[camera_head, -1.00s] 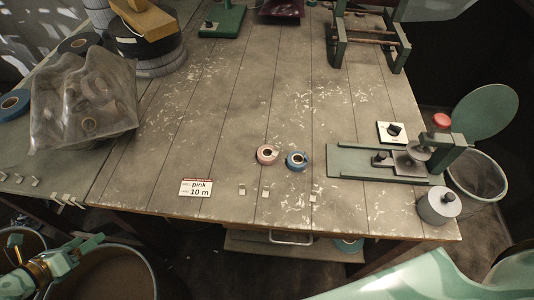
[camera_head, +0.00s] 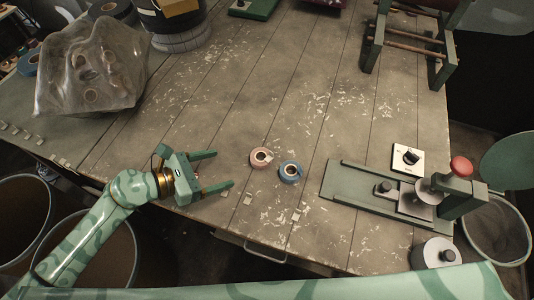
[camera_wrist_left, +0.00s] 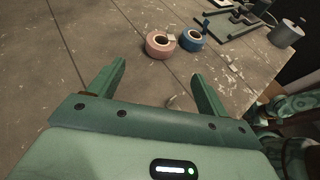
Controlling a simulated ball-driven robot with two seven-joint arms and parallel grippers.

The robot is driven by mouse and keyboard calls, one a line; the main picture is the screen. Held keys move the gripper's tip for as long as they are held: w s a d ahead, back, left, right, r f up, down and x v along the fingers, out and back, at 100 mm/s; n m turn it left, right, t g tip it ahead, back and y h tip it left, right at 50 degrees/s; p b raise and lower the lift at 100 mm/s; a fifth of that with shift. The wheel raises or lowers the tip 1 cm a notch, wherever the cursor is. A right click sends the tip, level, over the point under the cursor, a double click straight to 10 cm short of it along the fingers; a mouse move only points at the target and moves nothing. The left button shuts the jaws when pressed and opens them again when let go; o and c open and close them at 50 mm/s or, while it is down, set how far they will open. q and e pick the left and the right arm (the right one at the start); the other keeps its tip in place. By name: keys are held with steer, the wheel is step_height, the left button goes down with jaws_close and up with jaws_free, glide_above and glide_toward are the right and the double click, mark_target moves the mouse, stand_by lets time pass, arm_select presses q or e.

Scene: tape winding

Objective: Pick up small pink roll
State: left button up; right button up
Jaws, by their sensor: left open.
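The small pink roll (camera_head: 261,158) lies on the wooden table, just left of a blue roll (camera_head: 291,171). My left gripper (camera_head: 224,168) is open and empty over the table, to the left of the pink roll, with its fingers pointing towards it. In the left wrist view the pink roll (camera_wrist_left: 160,45) is beyond the fingertips, between the lines of the two open fingers, with the blue roll (camera_wrist_left: 191,40) to its right. Neither roll is touched. My right gripper is not seen; a pale green part of my body crosses the bottom of the head view.
A green winding device (camera_head: 400,195) with a red knob stands at the right, with a grey cylinder (camera_head: 435,254) near the table's front corner. A clear bag of rolls (camera_head: 90,65) lies at the left. Small pale pieces are near the front edge.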

mark_target(254, 160)
arm_select(q)
steer(key=x, duration=0.6)
steer(key=shift+f+b, duration=0.1)
steer(key=shift+b, duration=0.3)
steer(key=b+x, duration=0.1)
steer(key=x, duration=0.5)
steer(key=shift+d, duration=0.25)
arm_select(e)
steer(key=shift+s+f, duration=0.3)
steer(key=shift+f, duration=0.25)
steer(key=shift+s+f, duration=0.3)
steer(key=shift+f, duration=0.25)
arm_select(q)
steer(key=c, duration=1.1)
